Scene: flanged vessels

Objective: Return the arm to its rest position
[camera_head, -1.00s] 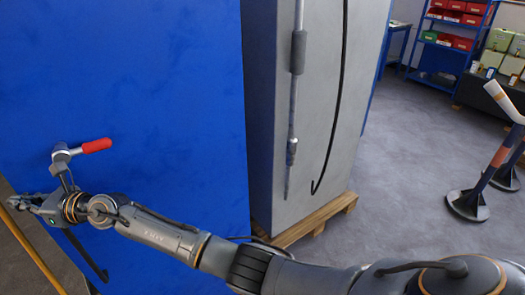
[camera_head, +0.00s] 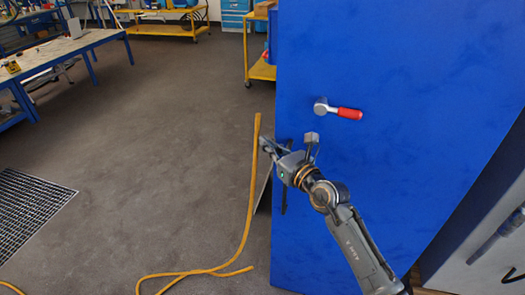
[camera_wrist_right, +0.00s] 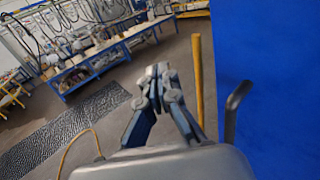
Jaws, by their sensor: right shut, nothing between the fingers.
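My right arm reaches up from the lower right in the head view. Its gripper (camera_head: 266,146) is in front of the left edge of the blue panel (camera_head: 400,95), below and left of a red-handled lever (camera_head: 348,113), and apart from that lever. In the right wrist view the fingers (camera_wrist_right: 157,78) are together at the tips with nothing between them. My left gripper is in neither view.
A yellow hose (camera_head: 246,215) rises beside the panel's left edge and trails over the floor. A dark bent bar (camera_wrist_right: 233,110) stands close right of the gripper. A workbench (camera_head: 65,52), a yellow cart (camera_head: 262,72) and a floor grate (camera_head: 30,205) lie left. Open floor lies between.

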